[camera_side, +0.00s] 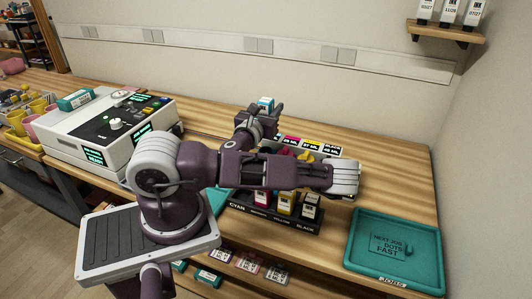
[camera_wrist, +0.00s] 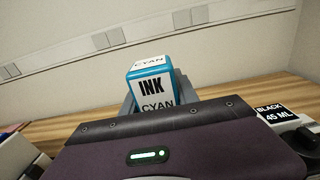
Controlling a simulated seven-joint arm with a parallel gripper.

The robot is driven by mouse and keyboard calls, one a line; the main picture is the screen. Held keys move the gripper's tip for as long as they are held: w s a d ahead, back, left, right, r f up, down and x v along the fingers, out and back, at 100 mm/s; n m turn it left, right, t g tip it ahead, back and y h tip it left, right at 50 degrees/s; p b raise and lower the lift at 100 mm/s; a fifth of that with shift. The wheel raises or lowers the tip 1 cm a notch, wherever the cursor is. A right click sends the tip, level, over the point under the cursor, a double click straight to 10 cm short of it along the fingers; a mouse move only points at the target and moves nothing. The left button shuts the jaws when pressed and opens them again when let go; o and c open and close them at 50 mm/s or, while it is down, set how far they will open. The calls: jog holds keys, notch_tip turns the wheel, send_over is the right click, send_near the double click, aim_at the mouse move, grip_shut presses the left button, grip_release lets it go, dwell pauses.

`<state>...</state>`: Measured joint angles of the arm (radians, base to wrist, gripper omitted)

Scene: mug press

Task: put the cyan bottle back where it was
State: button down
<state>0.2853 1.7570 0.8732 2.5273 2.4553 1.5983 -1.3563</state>
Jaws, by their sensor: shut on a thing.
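The cyan bottle (camera_wrist: 152,84) is a white and blue ink box labelled INK CYAN, seen close up in the wrist view. In the side view its top (camera_side: 265,102) shows beyond my arm, near the back of the bench. My gripper (camera_side: 262,114) is shut on it, with grey fingers on either side in the wrist view. The bottle looks raised, but its base is hidden. The black ink rack (camera_side: 268,216) has slots labelled CYAN, YELLOW and BLACK, plus one too small to read. Magenta, yellow and black bottles stand in it. The cyan slot is mostly behind my arm.
A white machine (camera_side: 100,125) with lit green displays stands at the left, with a teal box (camera_side: 75,99) on it. Volume cards (camera_side: 314,146) stand behind the rack. A teal tray (camera_side: 397,245) lies at the right. Bench around the tray's back is clear.

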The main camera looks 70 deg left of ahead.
notch_tip(320, 180, down, 10)
jog(key=shift+r, duration=0.25)
jog(key=shift+f, duration=0.1)
jog(key=c, duration=0.9)
grip_release()
jog(key=shift+f, duration=0.1)
